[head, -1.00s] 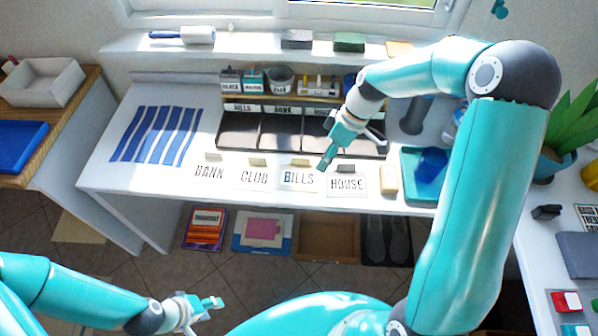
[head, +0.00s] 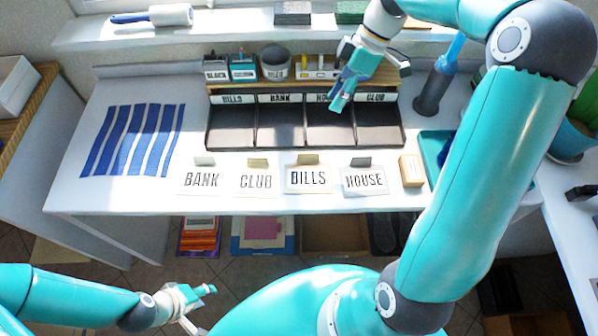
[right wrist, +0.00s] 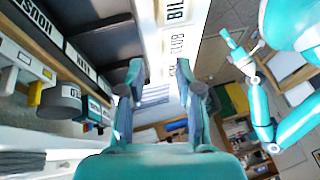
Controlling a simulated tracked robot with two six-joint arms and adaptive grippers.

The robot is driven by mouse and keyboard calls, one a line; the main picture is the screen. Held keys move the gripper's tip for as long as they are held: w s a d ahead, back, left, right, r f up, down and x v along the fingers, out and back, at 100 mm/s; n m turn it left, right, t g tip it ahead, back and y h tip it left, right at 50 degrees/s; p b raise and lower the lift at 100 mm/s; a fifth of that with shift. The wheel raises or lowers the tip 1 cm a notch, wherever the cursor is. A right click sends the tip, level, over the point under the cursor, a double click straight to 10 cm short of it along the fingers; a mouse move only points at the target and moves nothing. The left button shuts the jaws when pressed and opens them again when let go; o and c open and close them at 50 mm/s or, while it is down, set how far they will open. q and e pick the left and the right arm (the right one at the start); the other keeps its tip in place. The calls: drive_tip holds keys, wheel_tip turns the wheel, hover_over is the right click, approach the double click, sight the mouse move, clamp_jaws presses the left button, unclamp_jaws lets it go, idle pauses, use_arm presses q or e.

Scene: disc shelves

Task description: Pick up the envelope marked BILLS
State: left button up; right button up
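The envelope marked BILLS (head: 308,184) lies flat on the white table, between the CLUB envelope (head: 256,183) and the HOUSE envelope (head: 364,183). The BANK envelope (head: 202,182) lies at the left of the row. A small block or tab stands at the back edge of each. My right gripper (head: 340,104) is open and empty, in front of the labelled sorter and behind the BILLS envelope in the head view. In the right wrist view its fingers (right wrist: 160,80) are spread, and part of the BILLS envelope (right wrist: 174,10) shows at the top. My left gripper (head: 206,307) is open and empty, low in front of the table.
A dark sorter (head: 232,128) with BILLS, BANK, HOUSE and CLUB labels stands behind the envelopes. A tan block (head: 411,171) and a teal tray (head: 437,143) are to their right. A blue-striped cloth (head: 133,140) lies at the left. Bins sit under the table.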

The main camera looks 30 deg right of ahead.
drive_tip(key=f, duration=0.2)
drive_tip(key=b, duration=0.1)
hover_over(305, 151)
drive_tip(key=s, duration=0.2)
drive_tip(key=f, duration=0.6)
drive_tip(key=d+f, duration=0.1)
drive_tip(key=f, duration=0.2)
drive_tip(key=shift+f, duration=0.1)
drive_tip(key=shift+s+p+x, duration=0.2)
drive_tip(key=shift+p+x, duration=0.2)
drive_tip(key=shift+x, duration=2.9)
drive_tip(key=shift+d+f, duration=0.1)
drive_tip(key=shift+d, duration=0.05)
clamp_jaws()
